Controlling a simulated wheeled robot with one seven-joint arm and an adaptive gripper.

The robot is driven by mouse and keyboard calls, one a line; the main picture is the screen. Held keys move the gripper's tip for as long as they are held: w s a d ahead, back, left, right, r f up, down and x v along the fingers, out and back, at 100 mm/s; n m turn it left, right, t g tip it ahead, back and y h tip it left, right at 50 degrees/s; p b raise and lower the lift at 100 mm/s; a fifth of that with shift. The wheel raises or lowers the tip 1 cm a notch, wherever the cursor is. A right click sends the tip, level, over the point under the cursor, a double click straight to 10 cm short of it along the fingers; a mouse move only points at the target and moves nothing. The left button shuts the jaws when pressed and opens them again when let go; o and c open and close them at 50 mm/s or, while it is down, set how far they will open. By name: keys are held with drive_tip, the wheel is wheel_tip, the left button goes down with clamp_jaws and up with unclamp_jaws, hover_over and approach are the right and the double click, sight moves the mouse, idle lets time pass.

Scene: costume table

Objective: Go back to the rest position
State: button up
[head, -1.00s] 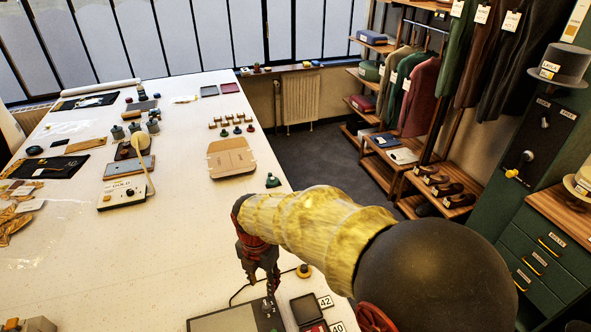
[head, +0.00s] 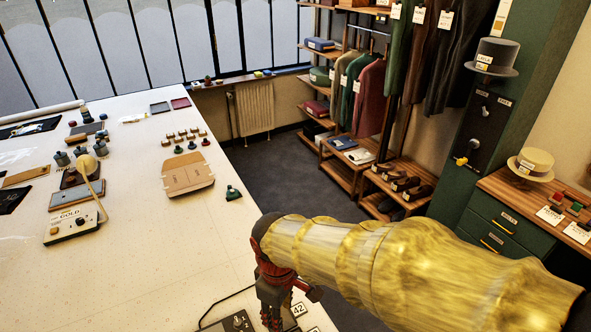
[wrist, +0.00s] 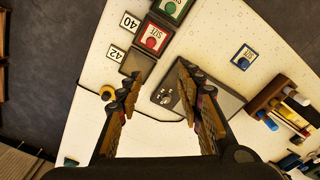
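My gripper (head: 275,312) hangs low at the bottom of the head view, over the near right edge of the white table (head: 130,265), at the end of my yellow-sleeved arm. Its fingertips are partly cut off there. In the wrist view my gripper (wrist: 160,92) has its two fingers spread well apart, with nothing between them. A dark grey plate (wrist: 222,98) with a small metal fitting lies below it on the table. Beside the plate is a row of dark trays, one with a red size tile (wrist: 152,38), and number cards 40 (wrist: 129,22) and 42 (wrist: 116,53).
A brown board (head: 187,172) and a small green piece (head: 233,192) lie on the table. A device labelled GOLD (head: 72,225) stands left. Shelves with garments (head: 370,95) stand behind. A green cabinet (head: 490,235) with hats is at right. Dark floor (head: 275,175) lies between.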

drive_tip(key=s+d+r+m+t+b, duration=0.2)
drive_tip(key=d+m, duration=0.4)
drive_tip(key=d, duration=0.5)
drive_tip(key=s+d+r+m+t+b, duration=0.3)
drive_tip(key=s+d+r+m+b, duration=0.1)
drive_tip(key=d, duration=0.7)
drive_tip(key=shift+s+d+r+m, duration=0.25)
drive_tip(key=shift+s+r+m, duration=0.25)
drive_tip(key=shift+m, duration=0.7)
drive_tip(key=shift+s, duration=0.1)
